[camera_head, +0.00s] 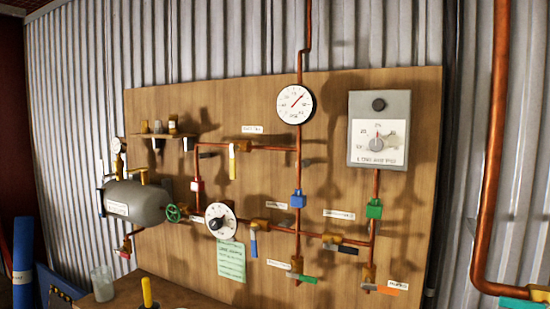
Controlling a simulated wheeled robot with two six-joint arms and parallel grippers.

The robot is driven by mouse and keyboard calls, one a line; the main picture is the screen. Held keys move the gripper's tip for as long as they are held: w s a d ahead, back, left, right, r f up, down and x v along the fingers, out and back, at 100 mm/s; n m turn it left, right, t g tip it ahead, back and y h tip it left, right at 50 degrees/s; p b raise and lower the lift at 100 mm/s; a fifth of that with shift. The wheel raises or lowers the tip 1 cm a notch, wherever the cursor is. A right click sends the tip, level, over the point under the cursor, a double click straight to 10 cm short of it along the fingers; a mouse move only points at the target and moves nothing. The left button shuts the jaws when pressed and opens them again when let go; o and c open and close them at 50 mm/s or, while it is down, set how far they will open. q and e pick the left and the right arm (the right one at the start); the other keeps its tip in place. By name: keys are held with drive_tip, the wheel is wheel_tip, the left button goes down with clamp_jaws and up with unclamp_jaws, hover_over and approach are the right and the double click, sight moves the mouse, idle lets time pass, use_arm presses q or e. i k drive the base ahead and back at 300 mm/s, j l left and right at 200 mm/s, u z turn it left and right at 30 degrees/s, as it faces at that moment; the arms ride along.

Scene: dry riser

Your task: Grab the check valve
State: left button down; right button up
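I cannot tell for sure which fitting is the check valve, since the labels are too small to read. Small brass and dark fittings (158,127) stand on a little shelf (160,136) at the upper left of the wooden board. A blue fitting (298,199) sits on the middle vertical copper pipe. A green fitting (374,209) sits on the right vertical pipe, and a red and white fitting (196,185) on the left one. Neither of my grippers is in view.
The wooden board (405,130) carries copper pipes, a round gauge (295,104), a grey control box (379,128), a dial (220,221), a grey tank (140,203) and lever valves. A beaker (103,284) and a yellow-handled item (147,292) are on the bench below.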

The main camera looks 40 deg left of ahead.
sight(173, 129)
drive_tip(key=u, duration=1.85)
